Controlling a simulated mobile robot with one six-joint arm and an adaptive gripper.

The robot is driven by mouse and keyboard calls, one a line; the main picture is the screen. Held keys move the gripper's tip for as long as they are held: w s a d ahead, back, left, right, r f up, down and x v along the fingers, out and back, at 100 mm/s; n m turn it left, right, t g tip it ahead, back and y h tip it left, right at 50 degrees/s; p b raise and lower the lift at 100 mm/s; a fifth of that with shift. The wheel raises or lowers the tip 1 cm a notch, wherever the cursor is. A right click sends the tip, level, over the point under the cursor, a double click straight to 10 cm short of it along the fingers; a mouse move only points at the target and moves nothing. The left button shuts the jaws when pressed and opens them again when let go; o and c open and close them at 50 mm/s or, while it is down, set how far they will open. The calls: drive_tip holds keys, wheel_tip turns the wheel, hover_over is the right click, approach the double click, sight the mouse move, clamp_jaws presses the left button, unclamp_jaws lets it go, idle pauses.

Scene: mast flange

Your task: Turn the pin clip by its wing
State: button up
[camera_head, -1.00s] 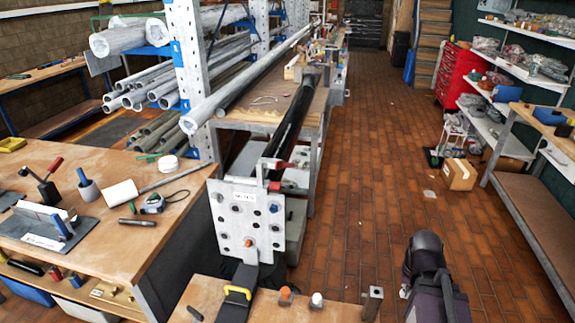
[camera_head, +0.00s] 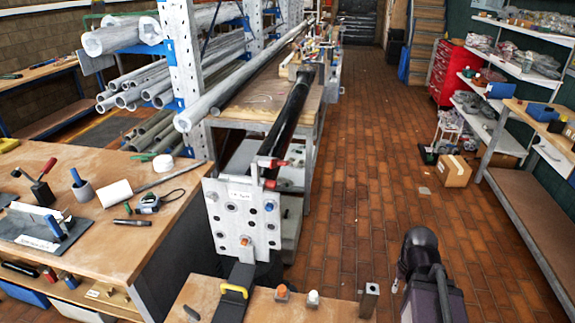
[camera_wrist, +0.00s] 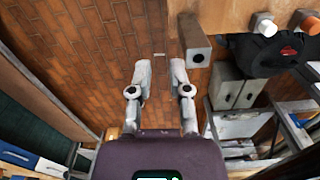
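The white mast flange plate (camera_head: 229,221) stands upright at the near end of a long black mast (camera_head: 293,115) in the head view. It has several dark holes, a label, an orange pin (camera_head: 245,241) low in the middle and a blue one (camera_head: 269,207) at its right. Red parts (camera_head: 270,184) sit at its upper right edge. I cannot tell which small part is the pin clip or its wing. My gripper (camera_wrist: 160,75) is open and empty in the wrist view, above the brick floor. In the head view my arm is at the lower right, apart from the flange.
A near wooden bench (camera_head: 258,312) carries a yellow handle (camera_head: 235,290), an orange cap (camera_head: 282,292), a white cap (camera_head: 313,298) and a square metal post (camera_head: 369,299). A workbench (camera_head: 95,262) with tools is left. The tiled aisle (camera_head: 370,190) is mostly clear; a cardboard box (camera_head: 453,170) lies right.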

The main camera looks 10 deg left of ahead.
drive_tip(key=shift+o, duration=0.7)
drive_tip(key=shift+w+a, duration=0.3)
drive_tip(key=m+g+y+p, duration=0.1)
drive_tip(key=m+y+p, duration=0.3)
drive_tip(key=y, duration=1.4)
approach(289, 164)
drive_tip(key=a, duration=0.2)
drive_tip(key=s+a+m, duration=0.1)
drive_tip(key=shift+a+r+b, duration=0.25)
drive_tip(key=shift+r+b, duration=0.05)
drive_tip(key=shift+b, duration=0.1)
drive_tip(key=shift+a, duration=0.2)
drive_tip(key=shift+s+a, duration=0.15)
drive_tip(key=shift+a, duration=3.1)
drive_tip(key=shift+c, duration=0.6)
clamp_jaws()
